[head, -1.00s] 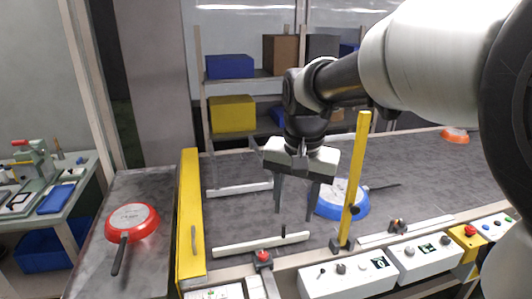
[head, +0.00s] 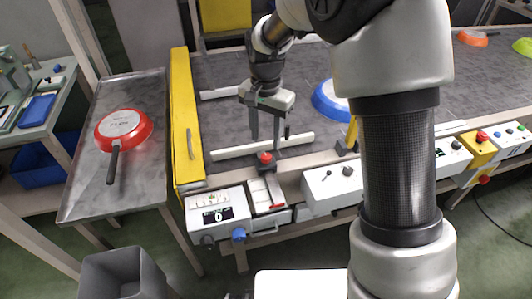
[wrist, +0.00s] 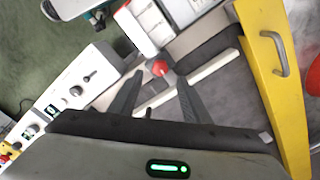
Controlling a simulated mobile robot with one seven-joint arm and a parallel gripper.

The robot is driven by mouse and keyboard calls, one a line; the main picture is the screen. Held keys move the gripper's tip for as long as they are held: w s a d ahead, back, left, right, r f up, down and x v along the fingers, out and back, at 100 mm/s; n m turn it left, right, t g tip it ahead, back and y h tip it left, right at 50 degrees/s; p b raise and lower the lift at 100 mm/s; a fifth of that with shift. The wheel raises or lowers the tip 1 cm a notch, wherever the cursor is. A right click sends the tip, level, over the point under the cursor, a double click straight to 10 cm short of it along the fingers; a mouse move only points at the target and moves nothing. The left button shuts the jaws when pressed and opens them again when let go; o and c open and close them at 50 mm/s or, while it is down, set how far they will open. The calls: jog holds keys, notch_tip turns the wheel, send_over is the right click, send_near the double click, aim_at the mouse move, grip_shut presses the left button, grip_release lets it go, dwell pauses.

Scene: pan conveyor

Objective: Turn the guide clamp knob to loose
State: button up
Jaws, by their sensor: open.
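A red knob (head: 265,158), which looks like the guide clamp knob, sits on a grey mount at the belt's near edge, beside a white guide rail (head: 235,151). In the wrist view the knob (wrist: 160,67) shows just beyond the fingertips, between their lines. My gripper (head: 265,140) is open and empty, pointing down at the knob. The fingers appear apart from it, but the exact gap is hard to tell. I cannot read the knob's setting. The guide rail (wrist: 205,78) also passes behind the fingers in the wrist view.
A yellow gate (head: 184,120) with a handle stands left of the knob. A control box with a display (head: 217,210) and a blue knob (head: 238,235) is in front. A blue pan (head: 328,103) lies on the belt; a red pan (head: 124,128) lies on the left table.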

aim_at(266, 156)
notch_tip(266, 156, down, 7)
jog(key=shift+r+b, duration=0.2)
jog(key=shift+b, duration=0.15)
jog(key=c, duration=1)
